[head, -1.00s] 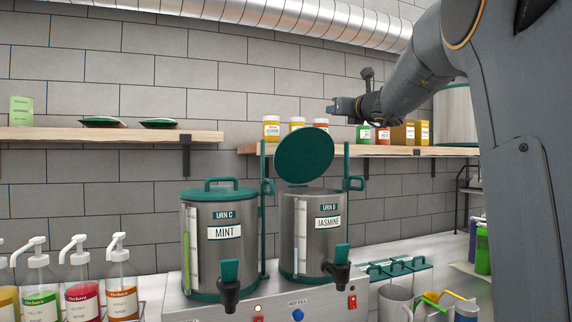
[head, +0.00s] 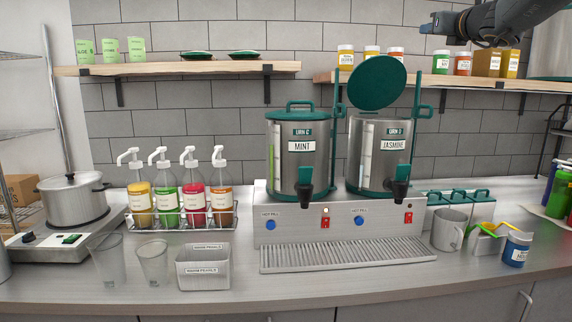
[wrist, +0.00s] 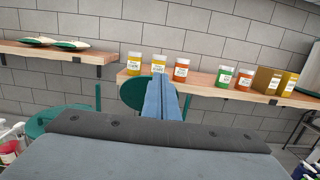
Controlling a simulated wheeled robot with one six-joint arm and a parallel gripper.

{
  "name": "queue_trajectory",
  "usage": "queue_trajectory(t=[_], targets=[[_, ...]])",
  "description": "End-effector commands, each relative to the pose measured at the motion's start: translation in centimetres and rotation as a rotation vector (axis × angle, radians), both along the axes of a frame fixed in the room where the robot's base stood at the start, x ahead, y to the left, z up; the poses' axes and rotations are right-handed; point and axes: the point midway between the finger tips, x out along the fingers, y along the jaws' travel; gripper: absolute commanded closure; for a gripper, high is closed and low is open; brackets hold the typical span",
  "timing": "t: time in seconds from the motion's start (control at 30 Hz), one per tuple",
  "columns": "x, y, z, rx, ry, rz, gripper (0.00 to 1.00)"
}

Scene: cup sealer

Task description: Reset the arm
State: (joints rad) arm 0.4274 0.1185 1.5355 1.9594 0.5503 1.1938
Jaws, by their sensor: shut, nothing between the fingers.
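My gripper (head: 427,30) is at the upper right of the head view, in front of the right wall shelf and above the jasmine urn's side. It is shut and empty. In the wrist view, the closed fingers (wrist: 160,98) point toward the shelf with jars and overlap the green lid. The jasmine urn (head: 380,155) has its round green lid (head: 377,83) raised. The mint urn (head: 301,155) beside it has its lid on. Most of my arm is outside the head view.
The right shelf (head: 430,79) holds several jars and boxes. The left shelf (head: 180,68) holds cups and green-topped items.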

Motion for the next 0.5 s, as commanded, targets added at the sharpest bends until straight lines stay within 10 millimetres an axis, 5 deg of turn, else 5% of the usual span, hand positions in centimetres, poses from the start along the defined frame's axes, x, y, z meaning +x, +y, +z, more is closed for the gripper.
queue_trajectory(t=[0.17, 0.5], targets=[[-1.6, 0.1, 0.0, 0.000, 0.000, 0.001, 1.00], [-1.3, 2.5, -5.5, -0.156, 0.094, 0.031, 1.00]])
